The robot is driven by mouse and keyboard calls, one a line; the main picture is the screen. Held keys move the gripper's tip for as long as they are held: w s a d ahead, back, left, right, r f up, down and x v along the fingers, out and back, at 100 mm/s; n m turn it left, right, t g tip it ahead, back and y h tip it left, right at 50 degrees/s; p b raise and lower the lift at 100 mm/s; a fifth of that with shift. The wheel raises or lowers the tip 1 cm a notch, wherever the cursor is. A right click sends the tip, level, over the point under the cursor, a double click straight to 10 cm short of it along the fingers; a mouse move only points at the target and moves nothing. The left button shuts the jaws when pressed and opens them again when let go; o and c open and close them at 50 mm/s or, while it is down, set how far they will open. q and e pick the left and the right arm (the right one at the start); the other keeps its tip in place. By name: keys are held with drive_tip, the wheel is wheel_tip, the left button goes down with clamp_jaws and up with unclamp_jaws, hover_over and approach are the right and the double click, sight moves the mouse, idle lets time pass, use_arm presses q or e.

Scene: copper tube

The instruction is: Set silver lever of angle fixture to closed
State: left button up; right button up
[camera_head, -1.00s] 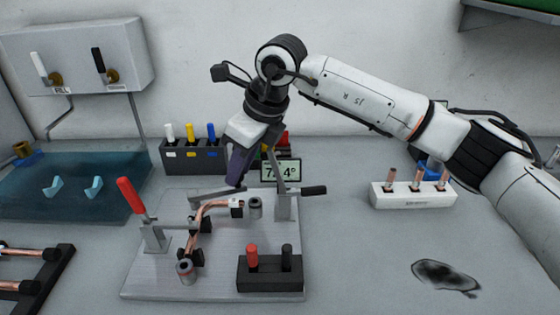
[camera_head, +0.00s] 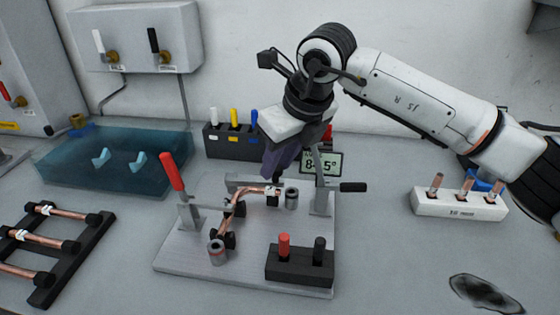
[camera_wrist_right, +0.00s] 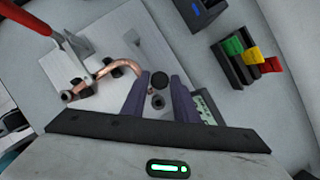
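The angle fixture is a grey plate (camera_head: 190,258) with a bent copper tube (camera_head: 236,207) on it and a display (camera_head: 322,164) that seems to read 84.5°. The silver lever (camera_head: 243,182) is a flat grey bar above the tube, partly hidden by my right gripper. My right gripper (camera_head: 270,172) points down over the back of the plate. In the wrist view its purple fingers (camera_wrist_right: 158,82) stand apart, with a dark round knob (camera_wrist_right: 158,80) between them. Contact with the knob is unclear. My left gripper is out of view.
A red-handled clamp (camera_head: 173,172) stands at the plate's left, a black-handled clamp (camera_head: 353,187) at its right. A block with red and black knobs (camera_head: 298,263) sits in front. A white tube holder (camera_head: 445,204) is right, a blue basin (camera_head: 75,170) and black tube rack (camera_head: 75,255) left.

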drive_tip(key=shift+o, duration=1.2)
drive_tip(key=b+v, duration=0.1)
drive_tip(key=v, duration=0.9)
drive_tip(key=shift+r, duration=0.2)
drive_tip(key=shift+s, duration=0.1)
